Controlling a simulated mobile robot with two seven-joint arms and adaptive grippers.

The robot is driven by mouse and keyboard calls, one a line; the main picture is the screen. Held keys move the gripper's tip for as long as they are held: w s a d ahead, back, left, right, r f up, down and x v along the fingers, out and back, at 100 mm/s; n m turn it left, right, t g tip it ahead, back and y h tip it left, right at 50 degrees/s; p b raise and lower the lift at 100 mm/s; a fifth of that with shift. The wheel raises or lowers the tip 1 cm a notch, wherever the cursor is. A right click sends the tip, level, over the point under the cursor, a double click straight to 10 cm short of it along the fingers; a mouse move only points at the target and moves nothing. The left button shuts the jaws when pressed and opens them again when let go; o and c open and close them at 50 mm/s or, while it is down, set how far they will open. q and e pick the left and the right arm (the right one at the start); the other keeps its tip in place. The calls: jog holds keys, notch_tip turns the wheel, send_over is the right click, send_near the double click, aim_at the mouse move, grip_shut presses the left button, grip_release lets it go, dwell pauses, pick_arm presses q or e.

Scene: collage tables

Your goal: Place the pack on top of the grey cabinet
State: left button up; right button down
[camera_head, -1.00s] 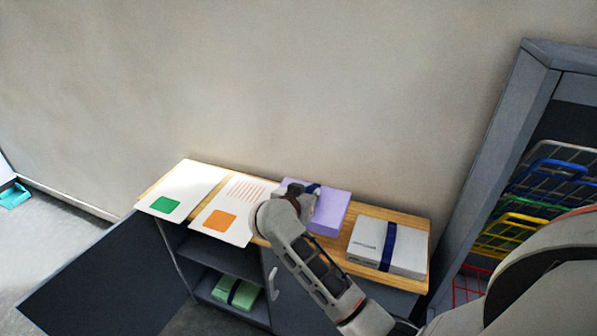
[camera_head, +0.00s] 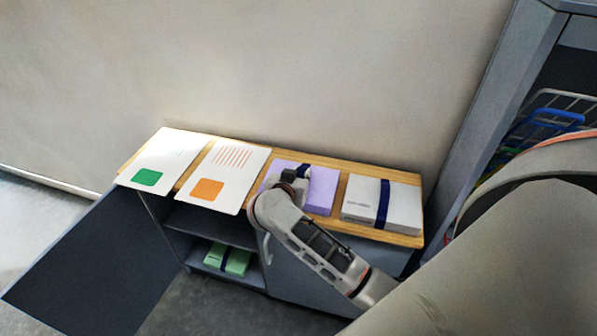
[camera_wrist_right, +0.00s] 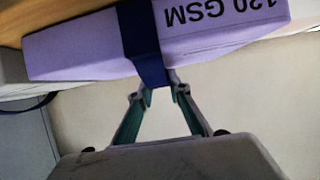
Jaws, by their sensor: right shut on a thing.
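A purple pack (camera_head: 322,190) with a dark blue band is at the wooden top (camera_head: 228,136) of the grey cabinet (camera_head: 310,278), between an orange-marked card and a white pack. In the right wrist view the pack (camera_wrist_right: 85,48) shows "120 GSM" upside down, and the band (camera_wrist_right: 143,35) runs between my fingertips. My right gripper (camera_head: 292,176) is shut on the purple pack at this band; its fingers (camera_wrist_right: 160,93) show best in the wrist view. I cannot tell whether the pack bears fully on the wood. My left gripper is not in view.
A white pack (camera_head: 355,208) with a blue band lies at the right end. Cards with green (camera_head: 165,150) and orange (camera_head: 228,165) squares lie left. A green pack (camera_head: 238,262) is on a lower shelf. The cabinet door (camera_head: 85,265) stands open. A grey rack (camera_head: 480,110) stands right.

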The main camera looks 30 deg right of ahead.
jog(key=c, duration=1.9)
grip_release()
